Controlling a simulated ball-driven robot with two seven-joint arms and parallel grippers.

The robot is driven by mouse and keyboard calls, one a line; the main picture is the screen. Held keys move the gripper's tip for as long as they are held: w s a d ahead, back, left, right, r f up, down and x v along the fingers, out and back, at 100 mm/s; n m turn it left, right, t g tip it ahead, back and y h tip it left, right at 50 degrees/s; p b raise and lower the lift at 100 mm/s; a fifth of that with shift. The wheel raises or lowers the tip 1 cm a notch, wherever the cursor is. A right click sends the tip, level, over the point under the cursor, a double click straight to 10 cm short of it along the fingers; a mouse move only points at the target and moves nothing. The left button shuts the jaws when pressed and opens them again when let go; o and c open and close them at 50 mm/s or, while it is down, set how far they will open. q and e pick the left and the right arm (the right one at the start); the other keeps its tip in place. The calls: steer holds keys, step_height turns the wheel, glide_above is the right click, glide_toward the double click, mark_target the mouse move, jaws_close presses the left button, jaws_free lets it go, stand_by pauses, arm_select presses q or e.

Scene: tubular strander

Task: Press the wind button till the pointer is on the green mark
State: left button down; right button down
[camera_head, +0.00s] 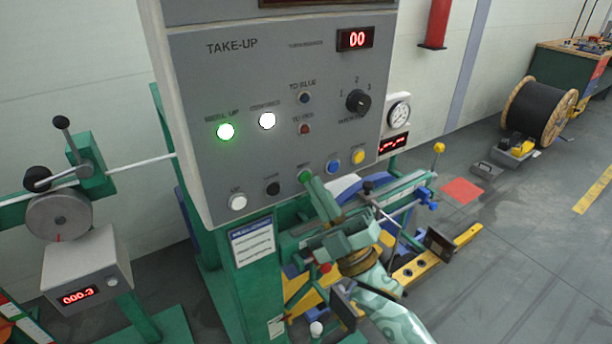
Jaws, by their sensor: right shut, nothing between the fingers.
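The grey TAKE-UP panel (225,80) fills the middle of the head view. Along its lower edge are a white button (238,202), a black button (273,188), a green button (304,176), a blue button (333,166) and a yellow button (358,157); their small labels are hard to read. My right gripper (312,184) is shut and empty, its tip at the green button; I cannot tell whether it touches. A round dial (399,113) stands right of the panel; its pointer is too small to read, and no green mark is clear. My left gripper is out of view.
Green machine frames and a blue and yellow mechanism (410,270) lie below and right of the panel. A measuring wheel (60,215) with a box counter (85,270) stands left. A black cable reel (538,110) stands on the open floor at the right.

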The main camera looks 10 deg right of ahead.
steer(key=shift+s+d, duration=0.1)
steer(key=shift+s, duration=0.2)
steer(key=s, duration=0.1)
steer(key=s+d+p, duration=0.1)
steer(key=s, duration=0.2)
steer(key=shift+s+d+p, duration=0.35)
steer(key=shift+p, duration=0.05)
